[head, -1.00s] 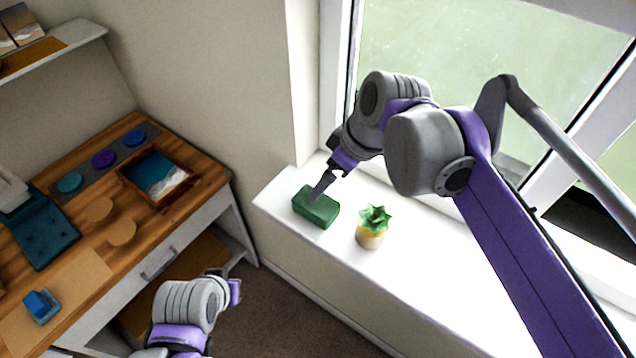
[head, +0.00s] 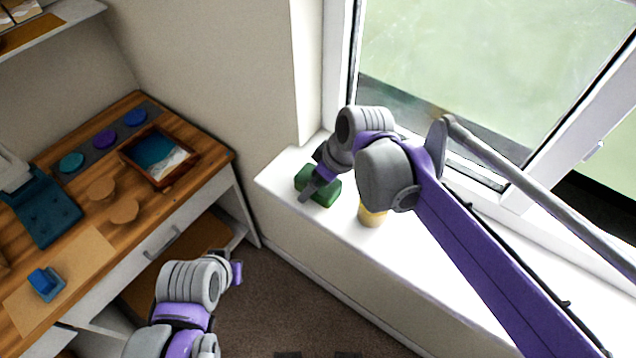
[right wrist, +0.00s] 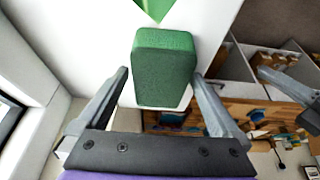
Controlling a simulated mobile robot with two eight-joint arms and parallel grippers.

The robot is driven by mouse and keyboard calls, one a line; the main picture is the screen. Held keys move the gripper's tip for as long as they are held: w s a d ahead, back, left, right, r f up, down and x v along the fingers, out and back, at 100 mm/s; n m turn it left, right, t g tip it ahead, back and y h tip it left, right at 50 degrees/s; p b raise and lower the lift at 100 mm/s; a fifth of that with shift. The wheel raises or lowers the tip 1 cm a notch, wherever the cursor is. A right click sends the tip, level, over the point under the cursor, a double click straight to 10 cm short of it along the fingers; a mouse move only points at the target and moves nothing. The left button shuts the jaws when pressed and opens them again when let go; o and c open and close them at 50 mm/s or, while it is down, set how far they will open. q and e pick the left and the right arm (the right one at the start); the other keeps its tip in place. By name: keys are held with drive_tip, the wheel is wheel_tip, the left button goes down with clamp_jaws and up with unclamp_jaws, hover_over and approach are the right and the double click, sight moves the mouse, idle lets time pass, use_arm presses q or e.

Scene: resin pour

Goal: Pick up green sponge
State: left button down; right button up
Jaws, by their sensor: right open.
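The green sponge (head: 326,190) lies on the white windowsill (head: 278,186) near its left end. In the right wrist view the sponge (right wrist: 163,70) is a dark green block, just ahead of and partly between the open fingers. My right gripper (head: 308,190) is at the sponge from above and the near side in the head view. In the right wrist view its two fingers (right wrist: 160,95) stand apart on either side of the sponge, with gaps visible. My left gripper (head: 237,268) hangs low over the floor beside the desk, and its jaws are not clear.
A yellow plant pot (head: 372,216) stands right of the sponge, mostly hidden by my right arm. The window is behind the sill.

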drive_tip(key=shift+f, duration=0.2)
idle(0.4)
drive_tip(key=c, duration=1.4)
wheel_tip(320, 180, up, 10)
drive_tip(key=shift+r+p, duration=0.25)
drive_tip(key=shift+p, duration=0.1)
